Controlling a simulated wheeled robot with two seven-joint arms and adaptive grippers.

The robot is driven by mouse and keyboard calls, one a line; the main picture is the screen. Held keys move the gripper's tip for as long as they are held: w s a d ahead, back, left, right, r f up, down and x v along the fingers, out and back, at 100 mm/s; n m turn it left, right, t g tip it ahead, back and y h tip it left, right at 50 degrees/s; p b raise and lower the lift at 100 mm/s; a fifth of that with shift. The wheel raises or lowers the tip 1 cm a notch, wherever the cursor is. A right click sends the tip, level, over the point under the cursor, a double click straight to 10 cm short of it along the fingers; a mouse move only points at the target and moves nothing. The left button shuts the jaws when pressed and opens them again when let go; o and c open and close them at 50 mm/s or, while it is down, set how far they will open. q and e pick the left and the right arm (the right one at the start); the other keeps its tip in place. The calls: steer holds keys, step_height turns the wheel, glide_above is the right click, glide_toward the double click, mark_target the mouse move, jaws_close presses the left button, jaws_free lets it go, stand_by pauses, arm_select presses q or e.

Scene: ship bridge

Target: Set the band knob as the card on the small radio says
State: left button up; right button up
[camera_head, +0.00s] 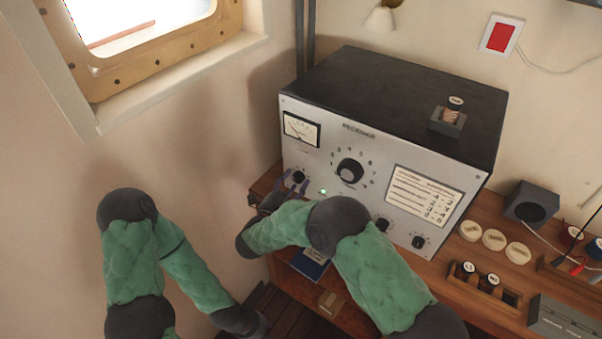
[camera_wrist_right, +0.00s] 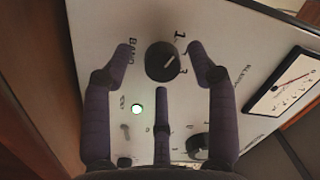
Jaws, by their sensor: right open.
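The receiver (camera_head: 340,128) is a large grey-fronted set with a black top. Its band knob (camera_head: 299,177) is small and black, at the lower left of the front. In the right wrist view the band knob (camera_wrist_right: 162,62) sits beside the word BAND, with a short white pointer line and a figure 1 near its rim. My right gripper (camera_head: 290,187) is open, its fingers spread around the band knob, without visibly gripping it. A printed card (camera_head: 425,195) is on the receiver's front right; its writing is too small to read. My left gripper (camera_head: 258,326) hangs low, its fingers unclear.
The receiver also carries a meter (camera_head: 301,129), a large numbered dial (camera_head: 350,171), a lit green lamp (camera_head: 323,191) and smaller knobs. A dark box (camera_head: 530,204), round pale discs (camera_head: 494,239) and a wooden holder (camera_head: 484,291) stand on the bench at right.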

steer(key=shift+w, duration=0.1)
steer(key=shift+c, duration=0.5)
steer(key=c, duration=1)
steer(key=shift+c, duration=0.2)
steer(key=m+b, duration=0.2)
steer(key=b, duration=0.2)
steer(key=m+b, duration=0.3)
steer(key=b, duration=0.1)
steer(key=m+b, duration=0.2)
steer(key=b, duration=0.1)
steer(key=shift+a+f+m+t+h+b, duration=0.1)
steer(key=shift+f+m+t+h+b, duration=0.2)
steer(key=shift+b, duration=0.1)
steer(key=shift+r+m+b, duration=0.25)
steer(key=shift+m+b, duration=0.65)
steer(key=shift+b, duration=0.2)
